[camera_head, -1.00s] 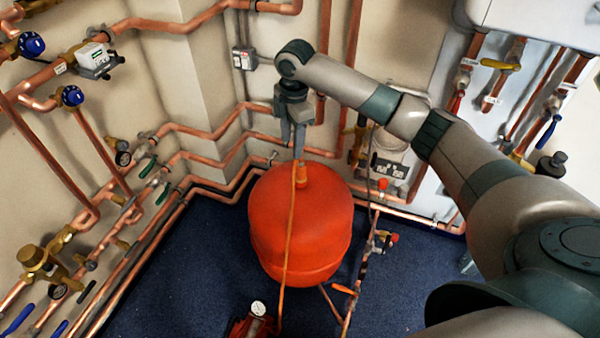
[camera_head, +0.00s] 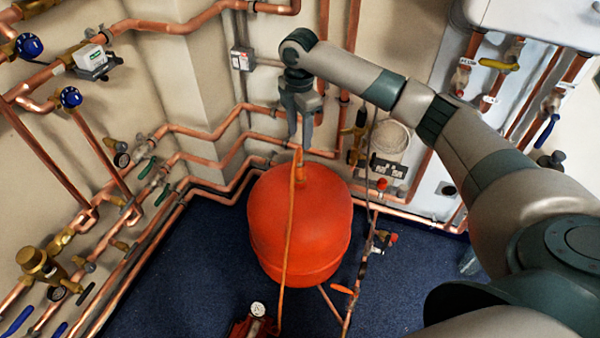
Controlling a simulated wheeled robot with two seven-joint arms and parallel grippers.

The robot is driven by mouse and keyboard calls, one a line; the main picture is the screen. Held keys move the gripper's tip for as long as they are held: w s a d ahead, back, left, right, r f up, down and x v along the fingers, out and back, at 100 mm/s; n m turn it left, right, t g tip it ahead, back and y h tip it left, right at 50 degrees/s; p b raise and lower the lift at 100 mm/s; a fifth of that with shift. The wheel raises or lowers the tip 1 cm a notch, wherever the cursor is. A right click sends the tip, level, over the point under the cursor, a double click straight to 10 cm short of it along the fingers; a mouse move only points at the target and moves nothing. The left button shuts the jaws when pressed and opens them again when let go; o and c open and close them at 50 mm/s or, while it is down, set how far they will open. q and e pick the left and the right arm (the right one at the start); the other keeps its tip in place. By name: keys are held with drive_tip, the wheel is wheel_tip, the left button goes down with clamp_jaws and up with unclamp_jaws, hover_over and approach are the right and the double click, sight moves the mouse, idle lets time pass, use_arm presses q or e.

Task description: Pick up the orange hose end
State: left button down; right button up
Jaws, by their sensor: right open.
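The orange hose (camera_head: 287,235) runs from the floor up the front of the red tank (camera_head: 325,235). The orange hose end (camera_head: 299,158) stands upright at the tank's top fitting; whether it is joined to it I cannot tell. My right gripper (camera_head: 300,143) points down just above the hose end. Its two fingers are apart, with the hose tip right beneath or between their tips; exact contact cannot be told. Nothing is clearly held. My left gripper is not in view.
Copper pipes (camera_head: 210,135) run along the walls behind the tank, close to my right gripper. A red pump with a gauge (camera_head: 257,310) sits on the blue floor. A white boiler (camera_head: 545,25) hangs at upper right. Valves line the left wall.

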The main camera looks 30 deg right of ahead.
sight(300, 162)
wheel_tip(300, 162, down, 8)
drive_tip(key=shift+f, duration=0.6)
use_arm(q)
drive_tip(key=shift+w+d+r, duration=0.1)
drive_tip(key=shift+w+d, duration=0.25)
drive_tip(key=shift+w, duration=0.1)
use_arm(e)
drive_tip(key=shift+w+f, duration=0.1)
drive_tip(key=shift+f, duration=0.5)
wheel_tip(300, 162, down, 3)
drive_tip(key=shift+w+d+f+p, duration=0.1)
drive_tip(key=shift+d+p, duration=0.05)
drive_tip(key=shift+p, duration=0.25)
drive_tip(key=shift+f, duration=0.4)
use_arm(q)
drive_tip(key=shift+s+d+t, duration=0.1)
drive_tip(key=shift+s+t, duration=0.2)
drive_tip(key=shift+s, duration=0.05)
